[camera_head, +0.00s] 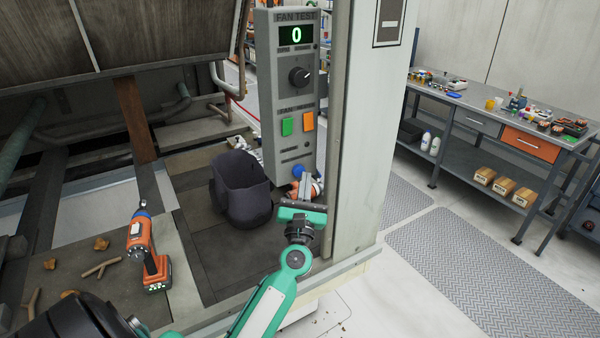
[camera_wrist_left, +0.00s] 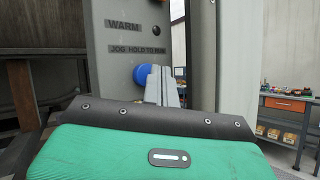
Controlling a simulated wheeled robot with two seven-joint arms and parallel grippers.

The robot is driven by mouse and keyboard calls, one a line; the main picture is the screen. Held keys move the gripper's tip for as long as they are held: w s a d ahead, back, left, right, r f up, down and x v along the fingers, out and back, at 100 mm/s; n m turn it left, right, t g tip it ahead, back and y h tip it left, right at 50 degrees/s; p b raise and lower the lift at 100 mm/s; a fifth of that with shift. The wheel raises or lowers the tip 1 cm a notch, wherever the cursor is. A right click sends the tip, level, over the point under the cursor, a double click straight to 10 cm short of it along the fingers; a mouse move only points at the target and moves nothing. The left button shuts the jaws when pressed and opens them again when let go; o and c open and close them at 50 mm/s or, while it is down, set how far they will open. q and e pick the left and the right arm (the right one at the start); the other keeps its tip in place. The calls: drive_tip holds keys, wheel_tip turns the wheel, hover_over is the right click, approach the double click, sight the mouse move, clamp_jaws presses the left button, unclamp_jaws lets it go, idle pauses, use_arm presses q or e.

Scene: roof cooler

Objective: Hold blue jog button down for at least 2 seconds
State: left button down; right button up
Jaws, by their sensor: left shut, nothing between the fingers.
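The blue jog button (camera_head: 298,171) is low on the grey fan test panel (camera_head: 286,90), whose display reads 0. It also shows in the left wrist view (camera_wrist_left: 139,75), under a label reading "JOG HOLD TO RUN". My left gripper (camera_head: 304,184) is shut and empty, just below and in front of the button. In the left wrist view its fingers (camera_wrist_left: 163,84) overlap the right side of the button. I cannot tell whether they touch it or whether it is pressed in. My right gripper is not in view.
Above the button are a green button (camera_head: 287,126), an orange button (camera_head: 308,121) and a black knob (camera_head: 299,76). A pale post (camera_head: 362,130) stands right of the panel. A workbench (camera_head: 480,110) is far right.

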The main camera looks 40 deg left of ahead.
use_arm(q)
drive_tip(key=shift+w+a, duration=0.15)
drive_tip(key=shift+a, duration=0.1)
drive_tip(key=shift+w+a, duration=0.15)
drive_tip(key=shift+a, duration=0.3)
idle(0.6)
idle(3.4)
drive_tip(key=shift+s+d, duration=0.35)
drive_tip(key=shift+d, duration=0.5)
drive_tip(key=shift+s+d, duration=0.3)
drive_tip(key=shift+d, duration=0.45)
drive_tip(key=shift+s+d, duration=0.35)
drive_tip(key=shift+d, duration=0.45)
drive_tip(key=shift+s+d, duration=0.3)
drive_tip(key=shift+d, duration=0.45)
